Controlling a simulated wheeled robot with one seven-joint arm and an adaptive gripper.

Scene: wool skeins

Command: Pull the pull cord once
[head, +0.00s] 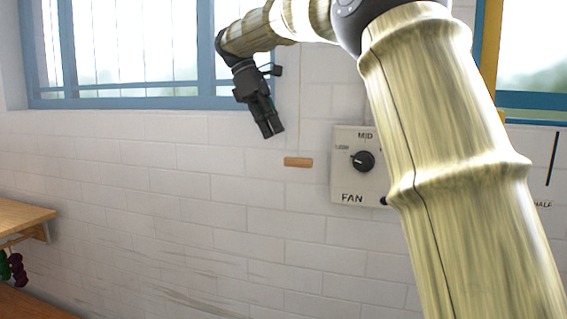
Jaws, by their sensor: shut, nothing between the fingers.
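The pull cord shows as a thin pale line running down the white brick wall, with a short wooden handle (298,162) lying level at its lower end. My gripper (272,134) is above and to the left of the handle in the head view, pointing down. Its dark fingers are together and empty. A gap shows between the fingertips and the handle in the picture; the distance in depth cannot be told. The cord's upper end is hidden behind my arm.
A fan control panel (345,185) with a black knob (363,161) is on the wall right of the handle, partly covered by my arm. A blue-framed window (130,103) is at upper left. A wooden shelf (22,214) with dark skeins hanging below is at left.

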